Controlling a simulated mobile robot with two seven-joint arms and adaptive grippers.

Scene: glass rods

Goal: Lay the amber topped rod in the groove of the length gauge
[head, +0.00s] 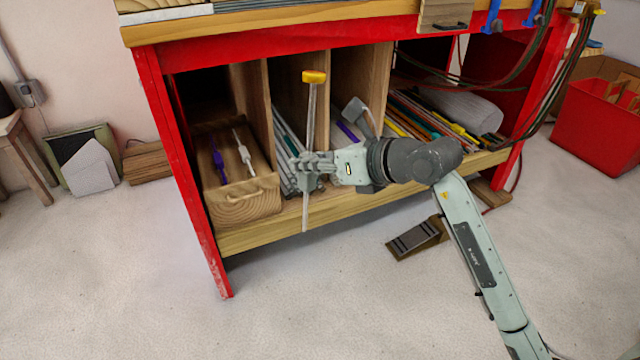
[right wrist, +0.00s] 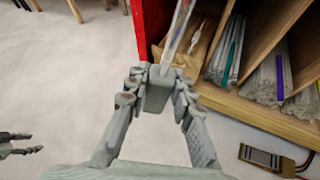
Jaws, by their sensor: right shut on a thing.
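The amber topped rod is a thin, clear grey rod (head: 310,120) with an amber cap (head: 314,77). It stands nearly upright in the air in front of the shelf. My right gripper (head: 306,170) is shut on it below its middle, and its lower end hangs free below the fingers. In the right wrist view the rod (right wrist: 178,35) rises from between the fingertips (right wrist: 160,85); its cap is out of frame there. My left gripper (right wrist: 34,143) shows at the left edge of the right wrist view, fingers apart and empty. I cannot make out a length gauge with certainty.
A red-framed bench (head: 180,170) has shelf bays split by upright wooden dividers (head: 256,100). A wooden box (head: 240,205) stands in the left bay, and several rods (head: 440,118) lie in the right bay. Hoses hang at right. A red bin (head: 590,120) is farther right.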

